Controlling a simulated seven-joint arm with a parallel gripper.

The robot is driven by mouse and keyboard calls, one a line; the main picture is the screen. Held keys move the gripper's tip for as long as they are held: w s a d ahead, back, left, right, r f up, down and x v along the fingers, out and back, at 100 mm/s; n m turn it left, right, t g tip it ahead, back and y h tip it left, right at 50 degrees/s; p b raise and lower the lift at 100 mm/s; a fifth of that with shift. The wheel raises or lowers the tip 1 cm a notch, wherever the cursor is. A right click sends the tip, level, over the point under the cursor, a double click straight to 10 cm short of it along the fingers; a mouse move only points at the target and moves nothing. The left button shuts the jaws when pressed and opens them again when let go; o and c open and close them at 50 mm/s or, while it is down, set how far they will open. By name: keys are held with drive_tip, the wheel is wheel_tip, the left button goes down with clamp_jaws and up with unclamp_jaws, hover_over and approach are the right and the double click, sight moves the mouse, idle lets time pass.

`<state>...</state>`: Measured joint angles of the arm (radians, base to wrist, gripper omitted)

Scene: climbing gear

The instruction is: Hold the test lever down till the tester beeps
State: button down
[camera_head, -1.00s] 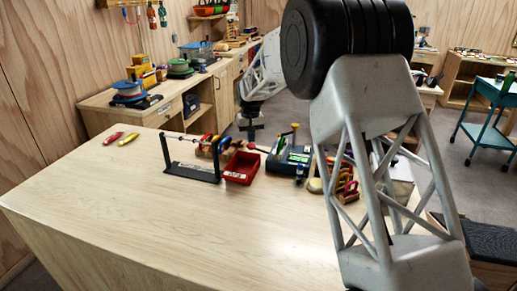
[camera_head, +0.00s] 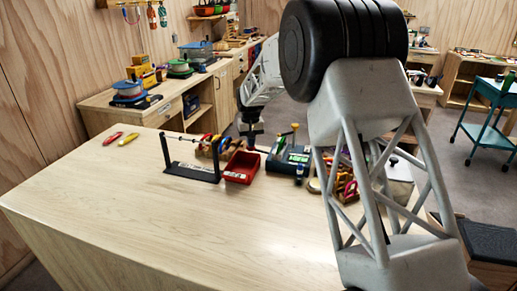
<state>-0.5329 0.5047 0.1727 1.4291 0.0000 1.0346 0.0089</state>
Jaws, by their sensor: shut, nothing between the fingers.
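The tester (camera_head: 289,160) is a dark box with a green-marked top, standing near the far edge of the wooden table. A thin dark lever with a reddish part (camera_head: 262,150) sticks out from its left side. An upright post with a yellow knob (camera_head: 295,126) rises at its back. My gripper (camera_head: 251,143) points down just left of the tester, over the lever's outer end. It is small in the picture, shut and empty. I cannot tell whether its tips touch the lever.
A red bin (camera_head: 241,167) stands in front of my gripper. A black stand with a rod of coloured gear (camera_head: 192,172) is to its left. Colourful carabiners (camera_head: 345,186) lie right of the tester, partly behind my arm. The table's front is clear.

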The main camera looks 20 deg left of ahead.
drive_tip(key=shift+f, duration=1.6)
drive_tip(key=shift+r, duration=4.85)
